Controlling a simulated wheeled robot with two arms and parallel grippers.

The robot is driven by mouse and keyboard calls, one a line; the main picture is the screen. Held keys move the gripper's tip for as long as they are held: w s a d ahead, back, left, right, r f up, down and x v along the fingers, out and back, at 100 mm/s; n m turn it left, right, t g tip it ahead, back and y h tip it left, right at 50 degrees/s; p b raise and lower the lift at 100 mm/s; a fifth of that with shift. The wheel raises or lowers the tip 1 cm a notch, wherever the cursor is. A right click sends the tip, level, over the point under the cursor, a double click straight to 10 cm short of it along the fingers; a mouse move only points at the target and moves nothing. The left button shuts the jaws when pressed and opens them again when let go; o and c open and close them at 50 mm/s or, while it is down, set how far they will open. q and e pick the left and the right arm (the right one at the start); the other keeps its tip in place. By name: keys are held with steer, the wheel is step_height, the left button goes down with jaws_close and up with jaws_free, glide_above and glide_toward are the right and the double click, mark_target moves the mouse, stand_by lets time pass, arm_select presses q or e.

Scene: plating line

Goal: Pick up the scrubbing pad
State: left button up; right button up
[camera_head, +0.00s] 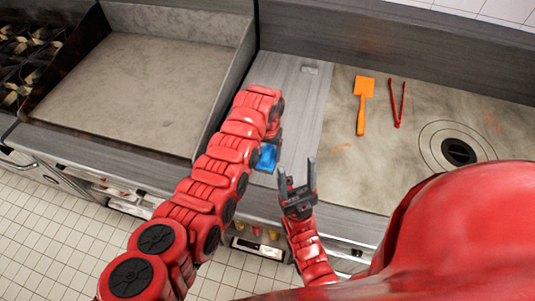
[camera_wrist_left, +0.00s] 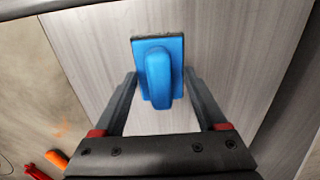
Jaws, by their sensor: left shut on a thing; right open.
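The scrubbing pad (camera_head: 266,157) is blue with a raised handle and lies at the front of the grey steel counter. It also shows in the left wrist view (camera_wrist_left: 158,78), with a dark edge along its far side. My left gripper (camera_wrist_left: 160,80) is shut on the pad's handle, one finger on each side. In the head view my left arm hides most of that gripper. My right gripper (camera_head: 297,170) is open and empty, to the right of the pad near the counter's front edge.
An orange spatula (camera_head: 361,116) and red tongs (camera_head: 397,105) lie on the worn surface to the right. A round dark drain (camera_head: 459,152) is farther right. A walled griddle (camera_head: 150,75) stands at left. The steel counter (camera_head: 294,85) behind the pad is clear.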

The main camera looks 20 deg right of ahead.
mark_target(267, 153)
arm_select(q)
steer(key=r+p, duration=0.1)
steer(key=r, duration=0.1)
steer(key=r+p, duration=0.1)
steer(key=shift+s+a+r, duration=0.1)
steer(key=shift+s+r, duration=0.1)
steer(key=shift+r, duration=0.2)
steer(key=s+a+p, duration=0.1)
steer(key=p, duration=0.1)
steer(key=s+a+p, duration=0.1)
steer(key=s+p, duration=0.1)
steer(key=s+a+p, duration=0.1)
steer(key=p, duration=0.1)
steer(key=shift+s+r, duration=0.25)
steer(key=s+a, duration=0.1)
steer(key=s, duration=0.1)
steer(key=s+a, duration=0.2)
steer(key=s, duration=0.1)
steer(key=shift+s+a+f, duration=0.1)
steer(key=shift+s+a, duration=0.25)
steer(key=shift+s+a+r, duration=0.25)
steer(key=shift+s+a, duration=0.85)
steer(key=shift+s, duration=0.2)
